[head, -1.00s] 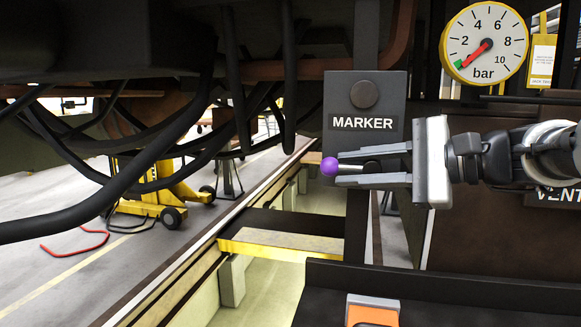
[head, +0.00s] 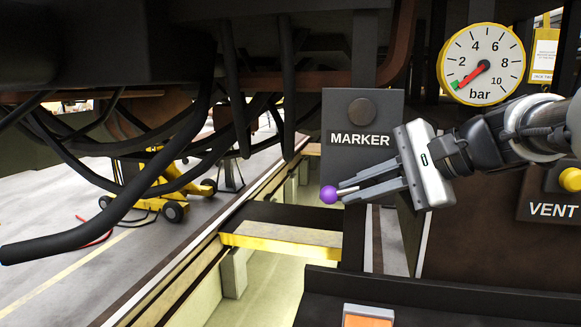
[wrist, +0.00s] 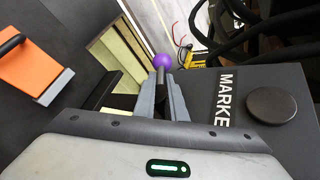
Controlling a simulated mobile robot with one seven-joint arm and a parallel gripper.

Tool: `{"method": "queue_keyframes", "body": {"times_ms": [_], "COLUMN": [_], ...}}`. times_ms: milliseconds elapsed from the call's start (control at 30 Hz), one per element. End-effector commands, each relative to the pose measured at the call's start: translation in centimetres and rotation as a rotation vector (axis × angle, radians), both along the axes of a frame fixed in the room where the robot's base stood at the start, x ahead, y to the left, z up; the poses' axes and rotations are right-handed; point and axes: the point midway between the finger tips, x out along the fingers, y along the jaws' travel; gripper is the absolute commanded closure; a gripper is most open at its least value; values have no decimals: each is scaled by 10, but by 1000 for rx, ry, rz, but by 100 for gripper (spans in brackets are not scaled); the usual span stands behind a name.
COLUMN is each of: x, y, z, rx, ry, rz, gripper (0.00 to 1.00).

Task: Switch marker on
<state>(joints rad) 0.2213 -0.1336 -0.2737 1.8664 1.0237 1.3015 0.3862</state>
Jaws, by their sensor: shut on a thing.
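The marker panel (head: 336,166) is a dark upright box lettered MARKER, with a round dark knob (head: 361,111) above the word. The knob also shows in the wrist view (wrist: 271,105), at the right. My gripper (head: 348,192) is in front of the panel's lower part, below the lettering and apart from the knob. Its fingers point left and slightly down, and are shut on a thin metal rod with a purple ball (head: 329,195) at its tip. The ball shows just beyond the fingertips in the wrist view (wrist: 163,61). The rod's far end is hidden between the fingers.
A pressure gauge (head: 480,64) in bar stands at upper right, with a yellow VENT button (head: 570,179) below it. Black hoses (head: 120,215) hang at left. A yellow-edged beam (head: 280,238) crosses the pit. An orange item (head: 368,321) lies at the bottom.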

Motion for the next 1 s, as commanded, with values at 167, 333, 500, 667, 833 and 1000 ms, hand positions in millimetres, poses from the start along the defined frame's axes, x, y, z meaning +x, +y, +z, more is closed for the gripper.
{"method": "queue_keyframes", "body": {"times_ms": [167,333,500,667,833,1000], "x": [-2,-3,-5,-6,-7,-8], "y": [9,7,4,1,-4,-7], "z": [5,-1,-6,-11,-17,-22], "rx": [-155,-308,-462,-608,-760,-901], "ry": [55,108,162,212,264,310], "rz": [26,26,27,29,27,26], "gripper": [100,100,100,100,100,100]}}
